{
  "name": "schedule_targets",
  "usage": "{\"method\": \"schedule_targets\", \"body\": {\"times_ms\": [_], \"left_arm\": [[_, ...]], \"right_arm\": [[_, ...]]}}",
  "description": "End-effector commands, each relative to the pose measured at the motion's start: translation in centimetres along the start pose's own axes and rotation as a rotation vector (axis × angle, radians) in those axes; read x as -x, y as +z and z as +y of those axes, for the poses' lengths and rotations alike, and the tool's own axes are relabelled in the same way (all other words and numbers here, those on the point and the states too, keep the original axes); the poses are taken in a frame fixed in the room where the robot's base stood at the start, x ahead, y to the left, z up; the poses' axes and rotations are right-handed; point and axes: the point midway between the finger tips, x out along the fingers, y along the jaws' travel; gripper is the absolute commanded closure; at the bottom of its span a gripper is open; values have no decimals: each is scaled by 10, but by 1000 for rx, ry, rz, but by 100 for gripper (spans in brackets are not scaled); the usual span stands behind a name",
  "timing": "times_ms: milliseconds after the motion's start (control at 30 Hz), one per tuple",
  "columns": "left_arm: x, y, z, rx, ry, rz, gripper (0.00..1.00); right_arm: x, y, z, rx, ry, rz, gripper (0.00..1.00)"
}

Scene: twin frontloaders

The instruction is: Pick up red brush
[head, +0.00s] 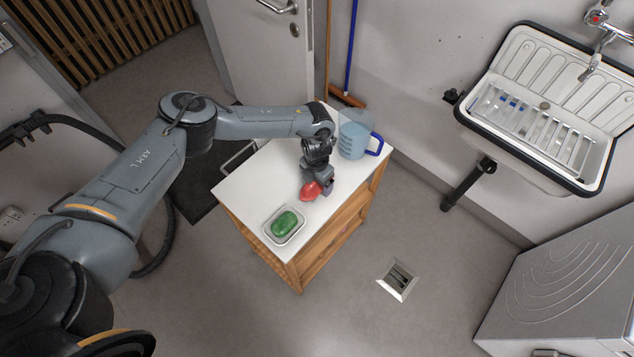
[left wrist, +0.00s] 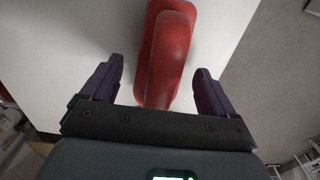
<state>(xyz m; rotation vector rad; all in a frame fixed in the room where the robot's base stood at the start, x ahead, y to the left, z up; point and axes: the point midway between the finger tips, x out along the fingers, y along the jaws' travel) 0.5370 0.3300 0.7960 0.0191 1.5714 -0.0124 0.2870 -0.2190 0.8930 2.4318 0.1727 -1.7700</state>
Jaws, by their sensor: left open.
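The red brush (head: 309,191) lies on the white top of a small wooden cabinet (head: 246,200). My left gripper (head: 322,186) is right at the brush, just above the cabinet top. In the left wrist view the red brush (left wrist: 168,60) runs lengthwise from the top edge down between the two dark fingers of my left gripper (left wrist: 155,85). The fingers are open, with gaps on both sides of the brush. Part of the brush is hidden behind the gripper in the head view. My right gripper is not in view.
A green brush (head: 285,222) lies in a white dish (head: 271,237) at the cabinet's near end. A blue-handled clear jug (head: 353,142) stands behind my gripper. A wall sink (head: 545,105) is at the upper right, a grey appliance (head: 570,280) at the lower right.

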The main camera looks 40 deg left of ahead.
Motion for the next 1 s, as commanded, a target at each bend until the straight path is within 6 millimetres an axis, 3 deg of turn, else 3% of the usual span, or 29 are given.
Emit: {"method": "schedule_targets", "body": {"times_ms": [267,733,1000], "left_arm": [[-3,0,0,1,0,-1,12],[-2,0,0,1,-1,-1,81],[-1,0,0,1,-1,-1,81]], "right_arm": [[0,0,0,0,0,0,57],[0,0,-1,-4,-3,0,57],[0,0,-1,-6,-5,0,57]]}}
